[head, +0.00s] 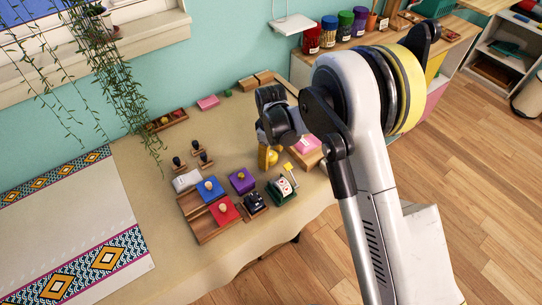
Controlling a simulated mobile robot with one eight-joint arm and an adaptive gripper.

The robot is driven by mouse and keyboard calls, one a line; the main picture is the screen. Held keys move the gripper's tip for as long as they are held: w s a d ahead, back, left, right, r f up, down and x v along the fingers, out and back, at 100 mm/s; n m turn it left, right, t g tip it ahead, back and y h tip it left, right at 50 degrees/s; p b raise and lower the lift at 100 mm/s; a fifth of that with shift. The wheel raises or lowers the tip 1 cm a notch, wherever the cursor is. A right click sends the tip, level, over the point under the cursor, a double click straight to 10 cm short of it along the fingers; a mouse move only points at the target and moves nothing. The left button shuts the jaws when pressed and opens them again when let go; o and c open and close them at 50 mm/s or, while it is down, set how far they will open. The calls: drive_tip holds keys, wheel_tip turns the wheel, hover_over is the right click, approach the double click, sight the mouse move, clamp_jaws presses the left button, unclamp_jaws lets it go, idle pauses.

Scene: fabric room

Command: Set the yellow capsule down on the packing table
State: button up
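A small yellow object (273,157), which looks like the yellow capsule, shows just below the end of my arm. An ochre upright piece (262,156) is right beside it on the left. My gripper (267,141) points down over the table covered with beige cloth (150,150), which I take as the packing table. Its fingers are small and partly hidden by the wrist. I cannot tell whether they are closed on the yellow object, or whether that object touches the cloth.

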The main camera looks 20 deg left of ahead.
drive_tip(key=shift+r, duration=0.1)
wheel_tip(320, 180, up, 12)
drive_tip(key=p, duration=0.5)
drive_tip(key=shift+r, duration=0.15)
drive_tip(key=s+d+r+m+t+y, duration=0.1)
drive_tip(key=s+d+r+m, duration=0.15)
drive_tip(key=d+r, duration=0.65)
drive_tip(key=s+d+r+m+t, duration=0.15)
drive_tip(key=d+r+m, duration=0.25)
drive_tip(key=d+r, duration=0.4)
drive_tip(key=s+d+r+m+t, duration=0.2)
drive_tip(key=s+d+m, duration=0.2)
drive_tip(key=s+d, duration=0.4)
drive_tip(key=s+d+r+m+t+h, duration=0.1)
drive_tip(key=s+d+r+m+t, duration=0.1)
drive_tip(key=s+d+m, duration=0.2)
drive_tip(key=shift+s+d+t, duration=0.35)
drive_tip(key=shift+s+d, duration=1.5)
drive_tip(key=shift+d, duration=0.65)
drive_tip(key=shift+r, duration=0.1)
